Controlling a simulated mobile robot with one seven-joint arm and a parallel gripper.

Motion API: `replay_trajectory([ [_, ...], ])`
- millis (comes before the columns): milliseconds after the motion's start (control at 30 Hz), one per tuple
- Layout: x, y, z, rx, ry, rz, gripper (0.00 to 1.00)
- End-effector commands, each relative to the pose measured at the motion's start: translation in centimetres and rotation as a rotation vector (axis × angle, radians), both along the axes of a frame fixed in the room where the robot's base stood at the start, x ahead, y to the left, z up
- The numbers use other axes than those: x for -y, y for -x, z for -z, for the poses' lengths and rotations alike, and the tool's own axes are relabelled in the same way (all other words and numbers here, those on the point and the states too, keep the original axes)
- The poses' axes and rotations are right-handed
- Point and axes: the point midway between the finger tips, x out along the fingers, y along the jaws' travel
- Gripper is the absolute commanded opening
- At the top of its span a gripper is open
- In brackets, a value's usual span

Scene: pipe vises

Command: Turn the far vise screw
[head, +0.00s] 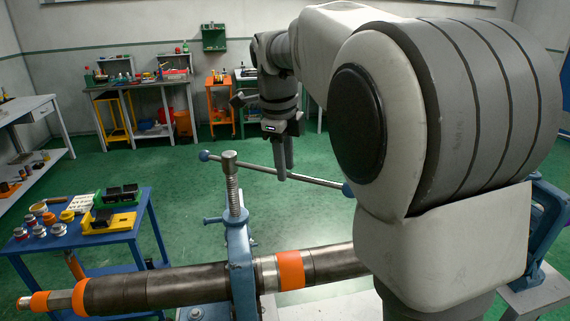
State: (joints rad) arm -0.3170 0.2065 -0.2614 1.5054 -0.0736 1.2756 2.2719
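A blue pipe vise (238,262) stands in the middle, with an upright threaded grey screw (232,190) above it. A thin bar handle (322,182) crosses at the screw's top, slanting down to the right, with a blue ball at each end. My gripper (284,172) points down at the bar, right of the screw. Its fingers overlap the bar, and the near finger covers part of it. Whether they grip it is unclear. Part of another blue vise (545,225) shows at the right edge; my arm hides its screw.
A dark pipe with orange bands (190,285) runs through the middle vise. A blue table (95,238) with fittings and a yellow tool stands at left. Workbenches (140,84) line the back wall. Green floor is open behind the vise. My arm blocks the right side.

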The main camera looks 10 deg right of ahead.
Motion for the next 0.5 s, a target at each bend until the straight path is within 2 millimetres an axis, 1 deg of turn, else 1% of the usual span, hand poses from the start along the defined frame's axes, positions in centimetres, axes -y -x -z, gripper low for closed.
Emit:
replay_trajectory([
  [67,0.0,0.0,0.1,-0.001,0.0,-0.001,0.47],
  [333,0.0,0.0,0.1,-0.003,0.001,-0.001,0.47],
  [433,-0.1,0.1,-0.4,-0.003,0.001,-0.001,0.47],
  [500,-0.2,0.2,-1.3,0.0,0.0,-0.001,0.47],
])
